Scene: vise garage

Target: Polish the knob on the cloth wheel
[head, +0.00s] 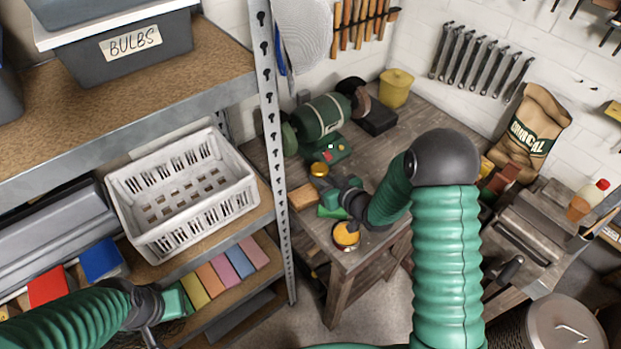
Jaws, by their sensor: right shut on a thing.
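The brass knob (318,169) is a small round golden thing at the tip of my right gripper (326,186). My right gripper is shut on it, over the workbench and just in front of the green grinder (322,118). The cloth wheel appears to be the pale green disc (289,138) at the grinder's left end; a gap shows between it and the knob. A dark wheel (352,92) is at the other end. My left gripper (178,300) is low at the left, by the shelf; its jaw opening is unclear.
A tan block (303,196) and an open yellow tin (346,236) sit near the front of the bench (365,258). A steel shelf post (272,150) stands left of the bench. A white crate (183,195) is on the shelf.

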